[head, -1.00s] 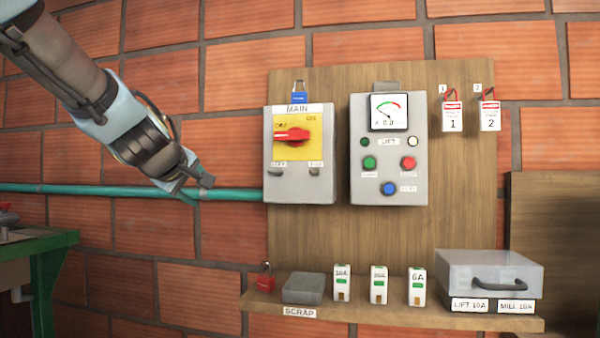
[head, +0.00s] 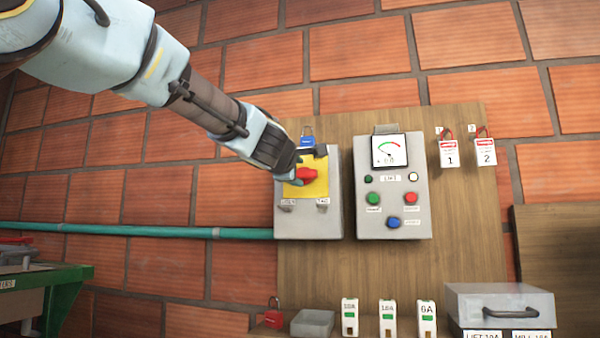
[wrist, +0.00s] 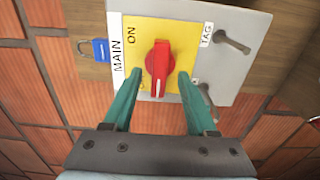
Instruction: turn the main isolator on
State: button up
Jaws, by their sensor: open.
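The main isolator is a grey box (head: 330,222) with a yellow plate (wrist: 185,35) and a red rotary handle (wrist: 158,68). The handle also shows in the head view (head: 308,175), lying about level. My gripper (wrist: 160,80) is open, with one green finger on each side of the handle and small visible gaps. In the head view, my gripper (head: 297,168) covers the plate's left part.
Tags (head: 449,152) hang further right. A shelf below holds a red padlock (head: 273,314), breakers (head: 388,318) and a grey box (head: 500,300).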

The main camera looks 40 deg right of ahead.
aim_at(302, 175)
jog(key=shift+x, duration=1.1)
grip_shut()
